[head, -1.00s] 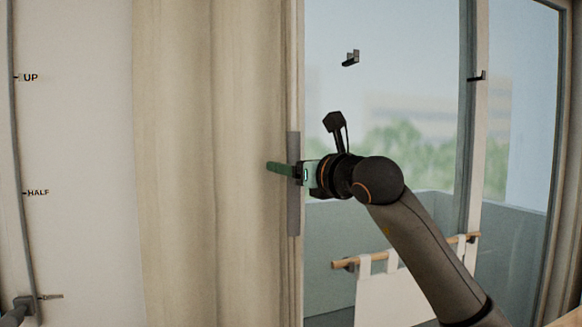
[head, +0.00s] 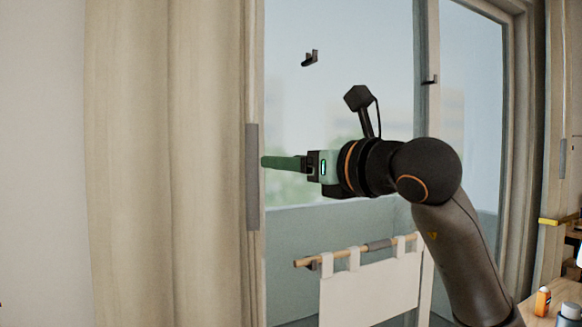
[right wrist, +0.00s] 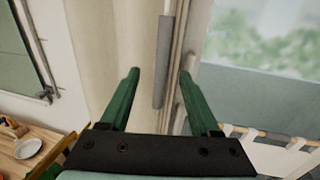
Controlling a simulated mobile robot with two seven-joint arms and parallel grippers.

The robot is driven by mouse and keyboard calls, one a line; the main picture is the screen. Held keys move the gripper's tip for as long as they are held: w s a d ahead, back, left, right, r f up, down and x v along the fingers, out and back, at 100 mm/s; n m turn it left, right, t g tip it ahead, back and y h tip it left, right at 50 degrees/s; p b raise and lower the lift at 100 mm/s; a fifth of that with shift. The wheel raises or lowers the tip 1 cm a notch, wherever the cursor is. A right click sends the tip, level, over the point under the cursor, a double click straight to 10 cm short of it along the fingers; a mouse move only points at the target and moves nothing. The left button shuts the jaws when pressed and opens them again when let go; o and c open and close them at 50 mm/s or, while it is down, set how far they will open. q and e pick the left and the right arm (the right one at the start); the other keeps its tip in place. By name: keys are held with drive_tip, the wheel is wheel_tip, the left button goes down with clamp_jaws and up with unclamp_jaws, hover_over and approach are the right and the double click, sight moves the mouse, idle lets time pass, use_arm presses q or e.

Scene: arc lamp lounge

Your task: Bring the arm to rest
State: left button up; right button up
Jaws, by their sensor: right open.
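My right gripper (head: 264,162) is in the head view, at the end of my right arm, which comes in from the lower right. Its green fingers point left, with the tips at the right edge of a tall grey handle bar (head: 252,178) on the window frame. In the right wrist view the two green fingers (right wrist: 160,76) are spread apart with nothing held. The grey bar (right wrist: 162,75) shows beyond and between them; I cannot tell whether a tip touches it. My left gripper is not in view.
A beige curtain (head: 150,160) hangs left of the frame. A wooden rail (head: 340,253) with a white cloth (head: 365,290) is below my arm. A small dark hook (head: 311,58) is above. A wooden table with an orange bottle (head: 542,301) is at lower right.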

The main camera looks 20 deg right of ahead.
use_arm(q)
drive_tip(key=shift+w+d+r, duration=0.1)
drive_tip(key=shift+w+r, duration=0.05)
